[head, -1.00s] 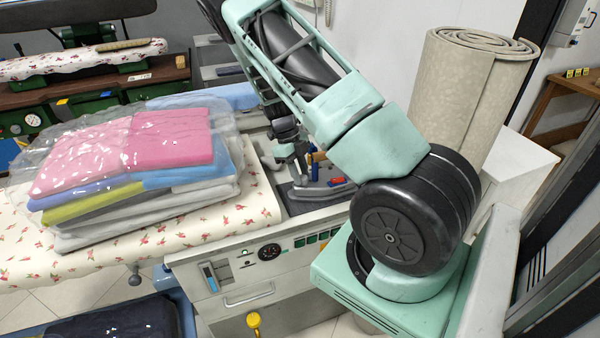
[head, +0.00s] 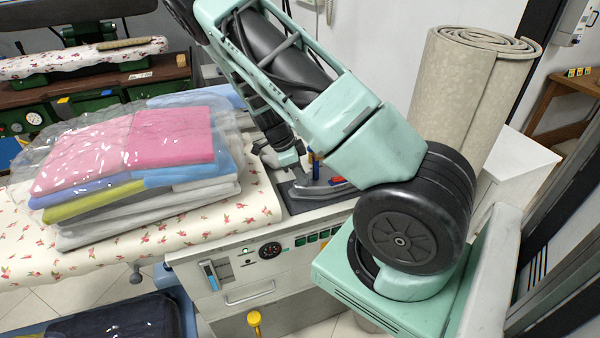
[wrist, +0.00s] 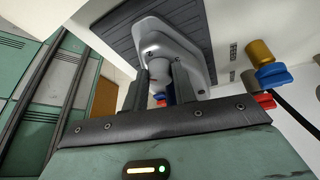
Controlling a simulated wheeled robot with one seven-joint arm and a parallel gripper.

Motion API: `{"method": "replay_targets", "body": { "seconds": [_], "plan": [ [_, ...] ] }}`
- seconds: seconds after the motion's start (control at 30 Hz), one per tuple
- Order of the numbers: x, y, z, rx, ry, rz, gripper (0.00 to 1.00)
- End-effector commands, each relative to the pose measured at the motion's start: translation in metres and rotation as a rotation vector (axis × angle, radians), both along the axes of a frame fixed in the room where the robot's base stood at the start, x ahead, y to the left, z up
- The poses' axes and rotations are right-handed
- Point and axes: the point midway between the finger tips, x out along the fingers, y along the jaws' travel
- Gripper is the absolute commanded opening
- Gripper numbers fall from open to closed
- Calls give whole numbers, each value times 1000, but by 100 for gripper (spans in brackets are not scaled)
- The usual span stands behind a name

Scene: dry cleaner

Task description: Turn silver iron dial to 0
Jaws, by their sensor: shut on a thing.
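The silver-grey iron (head: 318,192) lies on a dark pad on the board's control unit in the head view, partly covered by my arm. In the wrist view the iron (wrist: 192,48) shows close up, just beyond my fingers. My gripper (wrist: 160,74) has its two dark fingers on either side of a small grey rounded part at the iron, which looks like its dial, and is shut on it.
Brass (wrist: 259,52), blue (wrist: 273,75) and red (wrist: 265,101) fittings sit right of the fingers in the wrist view. A bagged stack of folded clothes (head: 140,165) lies on the flowered board left of the iron. A rolled beige carpet (head: 455,95) stands at right.

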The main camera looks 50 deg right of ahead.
Motion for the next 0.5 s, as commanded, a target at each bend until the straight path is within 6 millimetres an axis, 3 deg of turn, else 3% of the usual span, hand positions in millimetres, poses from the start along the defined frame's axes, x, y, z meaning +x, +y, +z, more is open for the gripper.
{"method": "replay_targets", "body": {
  "seconds": [0.5],
  "plan": [
    [-4, 3, 0, -1, -4, 489, 4]
  ]
}}
